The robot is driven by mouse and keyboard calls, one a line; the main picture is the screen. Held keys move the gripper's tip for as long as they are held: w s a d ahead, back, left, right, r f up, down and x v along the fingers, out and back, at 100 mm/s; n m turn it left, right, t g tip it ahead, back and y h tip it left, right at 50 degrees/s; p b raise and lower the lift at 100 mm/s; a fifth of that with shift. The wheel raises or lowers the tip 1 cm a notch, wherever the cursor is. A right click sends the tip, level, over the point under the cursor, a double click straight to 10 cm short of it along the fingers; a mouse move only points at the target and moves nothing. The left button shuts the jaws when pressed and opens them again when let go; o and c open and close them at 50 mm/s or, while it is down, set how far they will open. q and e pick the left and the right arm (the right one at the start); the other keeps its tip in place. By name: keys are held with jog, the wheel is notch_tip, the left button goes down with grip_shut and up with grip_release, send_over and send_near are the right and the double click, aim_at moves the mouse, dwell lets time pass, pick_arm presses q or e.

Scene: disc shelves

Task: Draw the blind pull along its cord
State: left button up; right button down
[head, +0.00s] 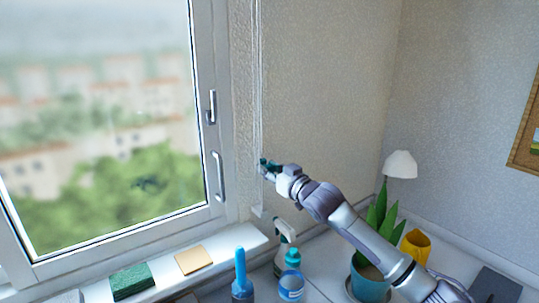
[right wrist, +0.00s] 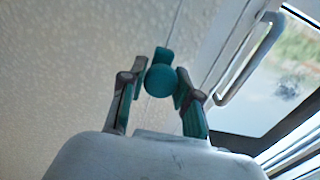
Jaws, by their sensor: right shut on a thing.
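The blind's thin white cord (head: 258,90) hangs down the wall just right of the window frame. My right gripper (head: 265,165) is at the cord, about level with the lower window handle. In the right wrist view, a round teal blind pull (right wrist: 160,81) sits between the two fingers of my right gripper (right wrist: 161,80), which is shut on it. The cord also shows in the right wrist view (right wrist: 176,25), rising above the pull. In the head view the pull is too small to tell from the fingers. My left gripper is out of view.
The window handle (head: 219,176) is left of my right gripper. Below stand a spray bottle (head: 284,245), a blue-handled brush (head: 240,270), a potted plant (head: 370,280) and a yellow jug (head: 416,245). A green sponge (head: 131,281) lies on the sill.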

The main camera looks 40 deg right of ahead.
notch_tip(320, 180, down, 6)
jog(key=b, duration=0.1)
jog(key=shift+a+f, duration=0.1)
jog(key=c, duration=0.8)
grip_release()
jog(key=shift+c, duration=0.2)
jog(key=shift+r, duration=0.25)
jog(key=shift+s, duration=0.1)
jog(key=s+a, duration=0.1)
jog(key=s, duration=1.1)
jog(key=shift+a, duration=0.1)
